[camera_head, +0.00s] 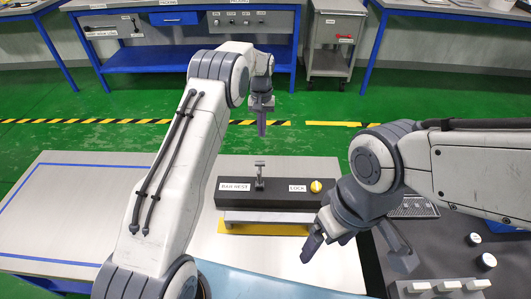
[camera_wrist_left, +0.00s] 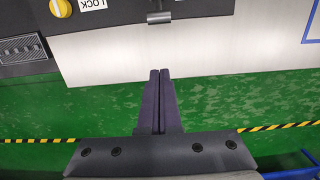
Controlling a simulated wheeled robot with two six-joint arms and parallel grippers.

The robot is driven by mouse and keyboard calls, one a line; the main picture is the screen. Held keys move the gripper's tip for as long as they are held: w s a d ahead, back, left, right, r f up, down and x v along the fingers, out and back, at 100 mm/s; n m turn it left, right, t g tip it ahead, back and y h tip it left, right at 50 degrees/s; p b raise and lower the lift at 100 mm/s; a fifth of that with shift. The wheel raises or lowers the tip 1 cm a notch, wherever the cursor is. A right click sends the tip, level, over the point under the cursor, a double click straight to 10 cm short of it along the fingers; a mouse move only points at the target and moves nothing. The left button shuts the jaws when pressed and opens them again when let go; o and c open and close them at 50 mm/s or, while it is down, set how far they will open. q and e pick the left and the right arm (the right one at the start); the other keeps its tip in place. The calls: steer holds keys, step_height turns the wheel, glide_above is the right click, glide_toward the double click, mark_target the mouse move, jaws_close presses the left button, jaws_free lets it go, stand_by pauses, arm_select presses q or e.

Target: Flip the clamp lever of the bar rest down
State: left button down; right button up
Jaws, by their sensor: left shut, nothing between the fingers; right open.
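The bar rest (camera_head: 235,197) is a long black block labelled BAR REST and LOCK on the pale table. Its small metal clamp lever (camera_head: 260,172) stands up from the block beside the BAR REST label. The lever's metal end (camera_wrist_left: 159,16) shows at the top of the left wrist view. My left gripper (camera_head: 261,127) is beyond the block, shut and empty, fingers pointing down and apart from the lever. Its fingertips also show in the left wrist view (camera_wrist_left: 160,74). My right gripper (camera_head: 355,257) is open and empty, to the right in front of the block.
A yellow knob (camera_head: 316,186) sits by the LOCK label, also in the left wrist view (camera_wrist_left: 61,8). A dark panel with white knobs (camera_head: 450,255) lies at the right. The table left of my left arm is clear. Blue workbenches and a grey cabinet (camera_head: 334,40) stand behind.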

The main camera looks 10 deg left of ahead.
arm_select(q)
steer(key=s+f+p, duration=0.1)
steer(key=s+f, duration=0.3)
steer(key=f, duration=0.4)
steer(key=shift+s+d+f, duration=0.15)
steer(key=shift+s+d, duration=0.05)
steer(key=shift+d, duration=0.15)
stand_by(0.4)
